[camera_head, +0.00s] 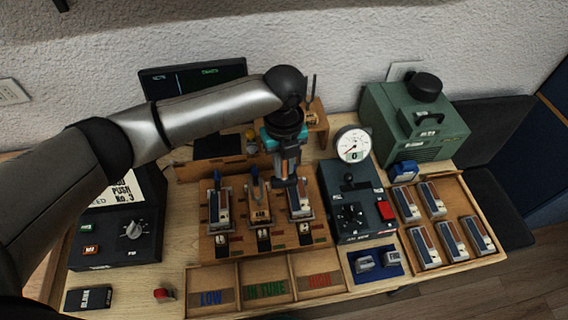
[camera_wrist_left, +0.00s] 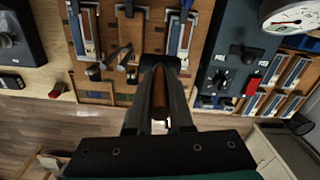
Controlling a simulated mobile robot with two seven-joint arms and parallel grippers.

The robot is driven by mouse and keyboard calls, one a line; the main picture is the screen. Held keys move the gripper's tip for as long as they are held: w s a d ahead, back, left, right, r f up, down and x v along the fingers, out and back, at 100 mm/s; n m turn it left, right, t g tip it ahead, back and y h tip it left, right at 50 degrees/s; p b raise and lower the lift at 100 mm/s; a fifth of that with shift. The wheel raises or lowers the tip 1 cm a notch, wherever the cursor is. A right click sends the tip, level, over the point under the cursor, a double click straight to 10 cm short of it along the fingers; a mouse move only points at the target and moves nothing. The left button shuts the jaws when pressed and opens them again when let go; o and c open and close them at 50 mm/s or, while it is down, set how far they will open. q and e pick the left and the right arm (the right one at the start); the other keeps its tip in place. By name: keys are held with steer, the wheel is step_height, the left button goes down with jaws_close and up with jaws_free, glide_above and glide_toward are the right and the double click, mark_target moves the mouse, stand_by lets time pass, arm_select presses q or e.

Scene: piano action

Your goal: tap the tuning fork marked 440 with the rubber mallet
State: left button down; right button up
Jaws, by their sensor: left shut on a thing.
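My left gripper (camera_head: 286,172) points down over the right part of the wooden rack in the head view. In the left wrist view its fingers (camera_wrist_left: 158,118) are closed on a brown wooden handle, which I take to be the rubber mallet (camera_wrist_left: 159,90). A dark end shows beyond the fingertips. A dark two-pronged tuning fork (camera_head: 311,88) stands upright on a wooden box (camera_head: 318,122) behind and right of the gripper, apart from it. I cannot read a 440 mark on it. My wrist partly hides the area beside the fork. My right gripper is not in view.
The wooden rack (camera_head: 235,247) holds several upright piano-action pieces under the gripper. A round dial (camera_head: 353,145) and control box (camera_head: 358,228) stand to its right, with a green machine (camera_head: 415,120) behind. Sorting bins (camera_head: 264,283) lie in front. A dark screen (camera_head: 192,78) stands behind my arm.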

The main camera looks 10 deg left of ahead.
arm_select(q)
steer(key=shift+s+a+r+p, duration=0.15)
steer(key=shift+s+a+p, duration=0.1)
steer(key=shift+a+p, duration=0.55)
steer(key=shift+a, duration=0.3)
steer(key=shift+d, duration=0.15)
steer(key=shift+w+d, duration=0.25)
steer(key=shift+d, duration=0.7)
steer(key=shift+w+d, duration=0.25)
steer(key=shift+d, duration=0.65)
steer(key=r+p, duration=0.1)
steer(key=d+r+p, duration=0.1)
steer(key=r, duration=0.1)
steer(key=d+r+p, duration=0.1)
steer(key=p, duration=0.1)
steer(key=shift+w+r, duration=0.3)
steer(key=shift+r, duration=0.1)
